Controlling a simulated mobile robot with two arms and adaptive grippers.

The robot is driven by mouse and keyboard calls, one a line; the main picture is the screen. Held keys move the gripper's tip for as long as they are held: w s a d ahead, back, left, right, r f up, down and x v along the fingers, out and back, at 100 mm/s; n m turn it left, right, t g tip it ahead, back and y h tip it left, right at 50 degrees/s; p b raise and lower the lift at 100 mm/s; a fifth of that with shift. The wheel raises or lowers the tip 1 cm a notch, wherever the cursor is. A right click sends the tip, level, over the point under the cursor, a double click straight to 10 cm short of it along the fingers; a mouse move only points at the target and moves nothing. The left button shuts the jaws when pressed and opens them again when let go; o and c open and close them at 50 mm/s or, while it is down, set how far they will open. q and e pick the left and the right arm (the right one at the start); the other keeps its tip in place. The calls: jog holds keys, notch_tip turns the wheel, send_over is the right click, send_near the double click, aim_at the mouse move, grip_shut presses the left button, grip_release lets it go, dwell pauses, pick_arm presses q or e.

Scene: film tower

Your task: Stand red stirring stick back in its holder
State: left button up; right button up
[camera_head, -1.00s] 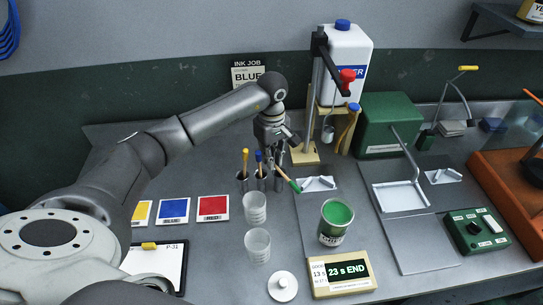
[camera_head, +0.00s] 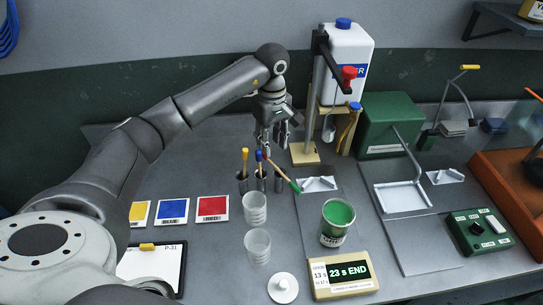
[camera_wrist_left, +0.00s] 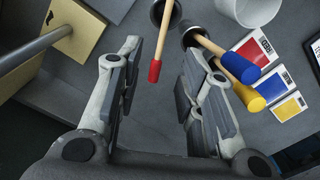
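The red stirring stick has a wooden shaft (camera_head: 282,174), a green-coated lower end and a red cap (camera_wrist_left: 154,71). It leans steeply over the right-hand tube (camera_head: 279,183) of the holder, its green end outside to the right. Whether it touches the tube is unclear. The yellow-capped stick (camera_head: 245,160) and blue-capped stick (camera_head: 259,163) stand in the other tubes. My left gripper (camera_head: 271,144) is open just above the holder. In the left wrist view the red cap shows between its spread fingers, touching neither. My right gripper is out of view.
Two clear cups (camera_head: 256,226) stand in front of the holder. An open can of green ink (camera_head: 337,222) is to the right. A stand (camera_head: 305,150) with a metal post rises right of the gripper. Colour cards (camera_head: 212,208) lie at left.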

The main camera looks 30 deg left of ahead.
pick_arm(q)
notch_tip(320, 180, up, 7)
jog(key=b, duration=0.1)
jog(key=shift+f, duration=0.2)
dwell(0.5)
